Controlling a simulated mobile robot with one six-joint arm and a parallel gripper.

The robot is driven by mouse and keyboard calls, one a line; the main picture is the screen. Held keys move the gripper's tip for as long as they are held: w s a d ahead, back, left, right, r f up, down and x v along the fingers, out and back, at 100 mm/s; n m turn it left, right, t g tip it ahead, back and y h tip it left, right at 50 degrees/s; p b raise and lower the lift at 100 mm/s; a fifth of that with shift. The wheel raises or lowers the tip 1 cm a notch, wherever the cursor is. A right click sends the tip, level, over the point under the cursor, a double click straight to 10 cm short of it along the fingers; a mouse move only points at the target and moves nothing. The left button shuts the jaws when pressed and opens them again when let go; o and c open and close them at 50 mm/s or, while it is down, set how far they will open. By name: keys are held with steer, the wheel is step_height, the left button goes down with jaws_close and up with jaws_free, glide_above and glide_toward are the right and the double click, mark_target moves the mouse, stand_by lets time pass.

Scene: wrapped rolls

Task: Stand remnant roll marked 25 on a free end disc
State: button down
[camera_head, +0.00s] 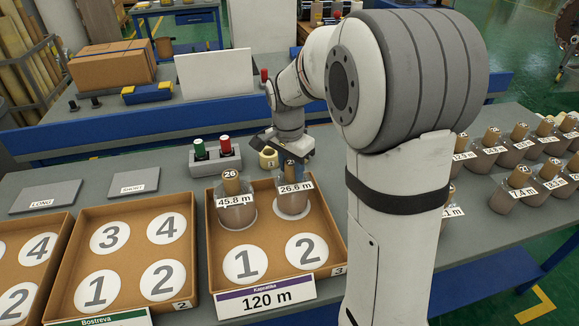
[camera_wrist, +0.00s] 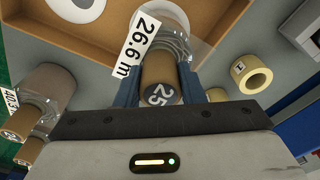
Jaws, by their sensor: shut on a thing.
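The remnant roll marked 25 (camera_wrist: 158,95) has a brown core, clear wrap and a 26.6 m label. In the head view the roll (camera_head: 291,203) is upright over the back right end disc of the tray (camera_head: 333,238) numbered 3. I cannot tell whether its base touches the disc. My gripper (camera_head: 290,158) is shut on the core's top end; its blue fingers (camera_wrist: 158,82) flank the core in the wrist view. Roll 26 (camera_head: 238,215), labelled 45.8 m, stands on the back left disc. Front discs 1 (camera_head: 245,263) and 2 (camera_head: 306,251) are bare.
The tray (camera_head: 190,220) numbered 2 has bare discs. Several wrapped rolls (camera_head: 510,195) stand at the right. A small yellow ring (camera_head: 268,158) and a grey holder (camera_head: 215,158) with green and red pieces sit behind tray 3. A "120 m" sign (camera_head: 264,301) fronts it.

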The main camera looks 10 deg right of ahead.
steer(key=shift+f, duration=0.35)
steer(key=c, duration=0.9)
jaws_free()
steer(key=shift+o, duration=0.2)
steer(key=r, duration=0.7)
steer(key=shift+s+a+r, duration=0.15)
steer(key=shift+a+r, duration=0.1)
steer(key=shift+r, duration=0.15)
steer(key=shift+s, duration=0.1)
